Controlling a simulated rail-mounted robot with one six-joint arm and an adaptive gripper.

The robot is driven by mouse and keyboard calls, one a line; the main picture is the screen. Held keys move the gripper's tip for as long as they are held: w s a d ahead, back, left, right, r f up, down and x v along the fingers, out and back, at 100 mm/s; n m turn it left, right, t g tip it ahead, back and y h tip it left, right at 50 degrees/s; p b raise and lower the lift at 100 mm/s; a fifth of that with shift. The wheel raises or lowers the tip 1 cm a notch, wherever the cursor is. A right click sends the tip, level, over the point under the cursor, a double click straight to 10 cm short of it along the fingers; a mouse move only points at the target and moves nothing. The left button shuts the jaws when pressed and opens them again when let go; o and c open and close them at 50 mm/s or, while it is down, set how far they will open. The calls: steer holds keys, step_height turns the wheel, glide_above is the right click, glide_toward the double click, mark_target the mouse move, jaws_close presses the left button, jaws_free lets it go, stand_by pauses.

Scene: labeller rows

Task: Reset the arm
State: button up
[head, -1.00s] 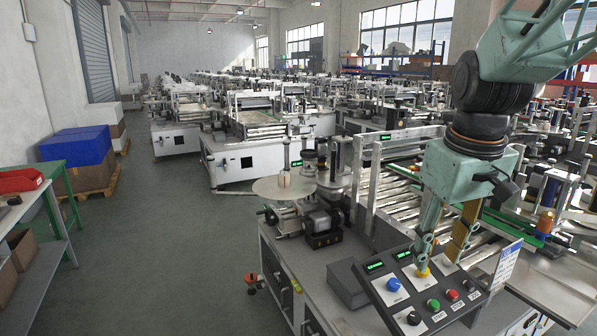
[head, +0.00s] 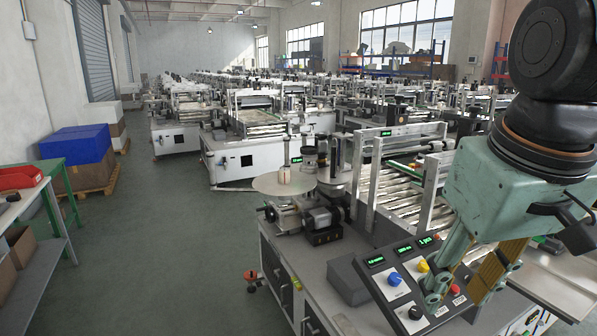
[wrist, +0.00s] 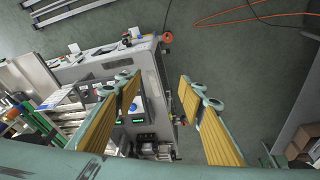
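My gripper (head: 458,290) is at the right of the head view, in front of the control panel of the nearest labeller. Its teal fingers with yellow ribbed pads are apart, and nothing shows between them. The wrist view also shows the open gripper (wrist: 157,88), with the machine's edge and floor beyond the gap. The panel has a blue knob (head: 395,279), a yellow button (head: 423,265), a red button (head: 455,289) and a black knob (head: 415,312). My fingers hide part of the panel, and I cannot see the green button.
The labeller's roller conveyor (head: 405,190) and metal frame stand behind the panel. A label disc (head: 285,183) is at its left end. A green-framed workbench (head: 40,190) and a blue box (head: 75,147) stand at the left. The floor aisle (head: 165,250) between is clear.

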steer(key=s+a+f+m+b, duration=0.1)
steer(key=s+a+f, duration=0.1)
steer(key=s, duration=0.8)
steer(key=shift+s+f+t, duration=0.15)
steer(key=shift+s+t, duration=0.1)
steer(key=shift+t, duration=0.15)
steer(key=shift+d, duration=0.15)
